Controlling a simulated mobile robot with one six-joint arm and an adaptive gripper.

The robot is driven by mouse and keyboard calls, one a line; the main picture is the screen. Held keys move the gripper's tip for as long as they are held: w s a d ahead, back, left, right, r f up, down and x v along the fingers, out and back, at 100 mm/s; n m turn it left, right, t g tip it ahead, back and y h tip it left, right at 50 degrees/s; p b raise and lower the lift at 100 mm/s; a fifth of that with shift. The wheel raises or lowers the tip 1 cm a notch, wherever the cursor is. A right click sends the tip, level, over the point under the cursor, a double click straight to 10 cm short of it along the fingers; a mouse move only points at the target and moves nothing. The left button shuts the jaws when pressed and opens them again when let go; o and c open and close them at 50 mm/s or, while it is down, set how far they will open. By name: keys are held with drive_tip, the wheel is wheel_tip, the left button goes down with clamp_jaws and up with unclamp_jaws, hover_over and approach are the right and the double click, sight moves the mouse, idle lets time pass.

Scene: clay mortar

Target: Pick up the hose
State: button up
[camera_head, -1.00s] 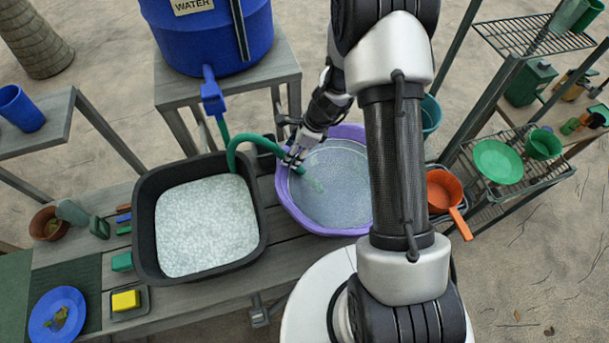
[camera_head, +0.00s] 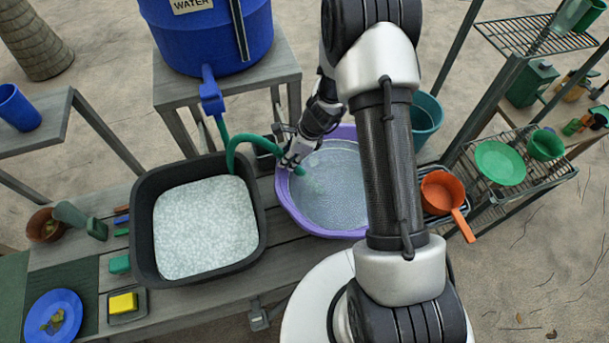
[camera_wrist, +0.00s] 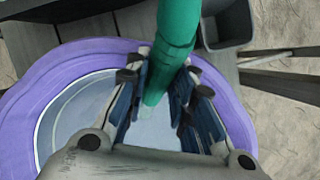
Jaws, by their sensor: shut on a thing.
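The green hose (camera_head: 240,141) runs from the tap of the blue water barrel (camera_head: 210,40) and arches over the black tub. Its free end hangs over the purple basin (camera_head: 285,200), which holds water. My gripper (camera_head: 291,163) is at the basin's left rim, shut on the hose near its end. In the wrist view the hose (camera_wrist: 180,30) passes between the two fingers of my gripper (camera_wrist: 165,95), with its tip over the purple basin (camera_wrist: 30,110).
A black tub (camera_head: 140,215) of foamy water stands left of the basin on the wooden bench. An orange pan (camera_head: 441,190) and a teal bucket (camera_head: 424,115) are to the right. A yellow sponge (camera_head: 123,303) and a blue plate (camera_head: 53,312) lie at lower left.

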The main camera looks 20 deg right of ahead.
clamp_jaws()
drive_tip(key=w+a+r+p, duration=0.1)
drive_tip(key=a+r+p, duration=0.1)
drive_tip(key=r+p, duration=0.6)
drive_tip(key=w+a+r+p, duration=0.1)
drive_tip(key=a+r+p, duration=0.2)
drive_tip(key=r+p, duration=0.5)
wheel_tip(320, 180, up, 12)
drive_tip(key=shift+w+r, duration=0.2)
